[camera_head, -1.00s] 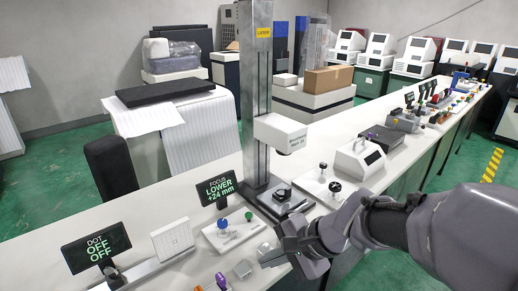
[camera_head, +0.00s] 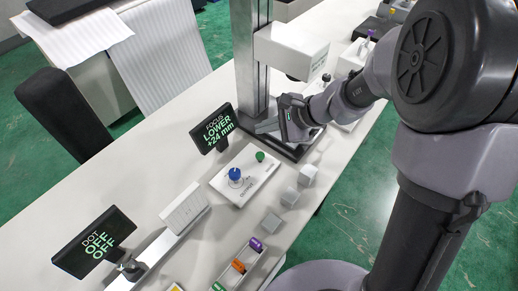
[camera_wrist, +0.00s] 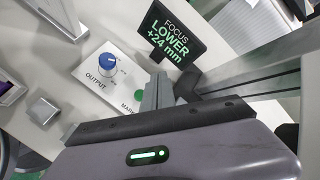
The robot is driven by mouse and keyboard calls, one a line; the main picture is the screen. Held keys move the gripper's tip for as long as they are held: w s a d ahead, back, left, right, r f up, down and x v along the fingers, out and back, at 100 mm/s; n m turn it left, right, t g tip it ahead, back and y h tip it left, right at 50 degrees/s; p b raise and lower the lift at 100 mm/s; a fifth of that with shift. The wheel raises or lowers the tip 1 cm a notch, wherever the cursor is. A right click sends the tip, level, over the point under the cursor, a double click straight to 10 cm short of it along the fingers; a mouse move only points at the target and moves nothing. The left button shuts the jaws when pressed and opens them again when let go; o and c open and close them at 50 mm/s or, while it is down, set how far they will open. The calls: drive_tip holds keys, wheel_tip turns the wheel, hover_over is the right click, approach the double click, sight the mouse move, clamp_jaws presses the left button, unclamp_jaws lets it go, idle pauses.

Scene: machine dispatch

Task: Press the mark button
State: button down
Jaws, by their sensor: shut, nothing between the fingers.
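The mark button is a green round button (camera_head: 260,156) on a white control box (camera_head: 236,190), beside a larger blue output knob (camera_head: 235,175). In the wrist view the green button (camera_wrist: 139,96) shows just left of my fingers, with the partly covered word MARK beside it. The blue knob (camera_wrist: 106,61) and the word OUTPUT are also visible there. My gripper (camera_head: 262,127) is shut and empty. In the head view it appears beyond the button, by the foot of the marking column; the wrist view shows its fingers (camera_wrist: 157,92). I cannot tell their exact height; no contact with the button shows.
A black focus display (camera_head: 213,130) reading LOWER +24 mm stands behind the box. The column (camera_head: 249,60) with its white marking head (camera_head: 290,50) rises close to my arm. A DOT OFF display (camera_head: 95,243), grey blocks (camera_head: 289,196) and a tray (camera_head: 228,272) with coloured parts share the bench.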

sight(263, 156)
drive_tip(key=shift+f+b, duration=3.55)
drive_tip(key=shift+f, duration=0.9)
drive_tip(key=shift+f+b, duration=0.45)
drive_tip(key=shift+b, duration=0.15)
drive_tip(key=shift+f+b, duration=0.35)
drive_tip(key=shift+f, duration=0.2)
drive_tip(key=shift+r, duration=0.15)
drive_tip(key=shift+r+p, duration=0.7)
drive_tip(key=shift+r, duration=0.15)
wheel_tip(263, 156, up, 5)
drive_tip(key=p, duration=0.4)
drive_tip(key=shift+r, duration=0.1)
